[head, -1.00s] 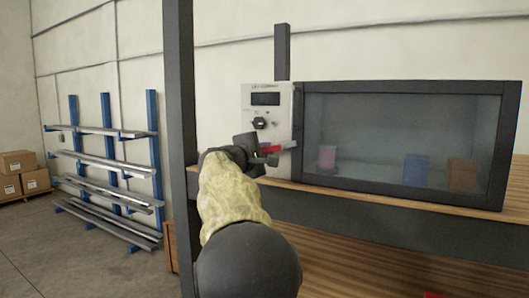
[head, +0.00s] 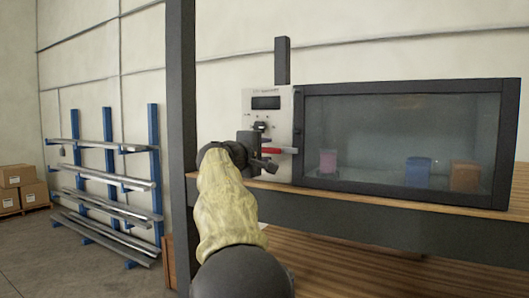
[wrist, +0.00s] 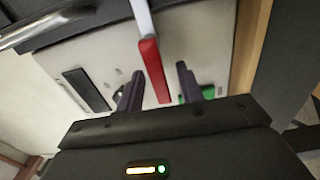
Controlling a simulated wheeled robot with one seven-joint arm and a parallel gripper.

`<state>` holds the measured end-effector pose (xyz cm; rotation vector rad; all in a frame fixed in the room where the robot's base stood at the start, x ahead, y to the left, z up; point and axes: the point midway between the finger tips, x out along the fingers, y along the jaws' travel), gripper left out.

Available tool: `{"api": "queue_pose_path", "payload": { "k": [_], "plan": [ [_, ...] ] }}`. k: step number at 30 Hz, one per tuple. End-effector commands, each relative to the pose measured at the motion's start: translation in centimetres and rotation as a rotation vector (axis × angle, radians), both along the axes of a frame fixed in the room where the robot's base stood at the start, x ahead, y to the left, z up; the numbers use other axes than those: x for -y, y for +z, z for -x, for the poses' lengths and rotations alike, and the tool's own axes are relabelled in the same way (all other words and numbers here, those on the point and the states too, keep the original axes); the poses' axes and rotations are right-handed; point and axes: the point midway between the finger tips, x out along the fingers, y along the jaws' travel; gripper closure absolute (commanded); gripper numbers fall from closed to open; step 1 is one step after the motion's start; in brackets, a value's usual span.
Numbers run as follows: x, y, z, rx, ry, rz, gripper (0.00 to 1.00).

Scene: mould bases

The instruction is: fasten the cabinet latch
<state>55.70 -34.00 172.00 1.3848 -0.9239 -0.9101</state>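The cabinet (head: 408,86) has a dark-framed glass door that looks shut. Its latch (head: 280,151) is a lever with a red grip, lying about level on the lower part of the pale control panel (head: 284,109), left of the door. The red grip (wrist: 152,68) also shows in the wrist view, with a pale metal bar beyond it. My gripper (head: 258,153) is at the latch, one finger above the lever's level and one below. In the wrist view my gripper (wrist: 158,85) is open, with the red grip between its fingers and gaps on both sides.
The panel has a dark display (head: 265,103) and a knob (head: 260,126) close above my gripper. A green part (wrist: 207,92) is beside one finger. A dark post (head: 181,120) stands left of my arm. Pink, blue and orange blocks sit behind the glass.

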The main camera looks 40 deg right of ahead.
Motion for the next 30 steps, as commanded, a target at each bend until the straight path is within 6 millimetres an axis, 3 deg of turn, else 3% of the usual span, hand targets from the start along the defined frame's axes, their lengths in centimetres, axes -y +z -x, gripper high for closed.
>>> {"api": "queue_pose_path", "payload": {
  "k": [8,13,30],
  "plan": [
    [-0.1,0.0,0.0,-0.001,0.000,0.001,0.64],
    [-1.3,-0.2,0.5,0.000,0.003,0.002,0.64],
    [-11.4,-0.4,4.7,0.003,0.005,0.001,0.64]
  ]
}}
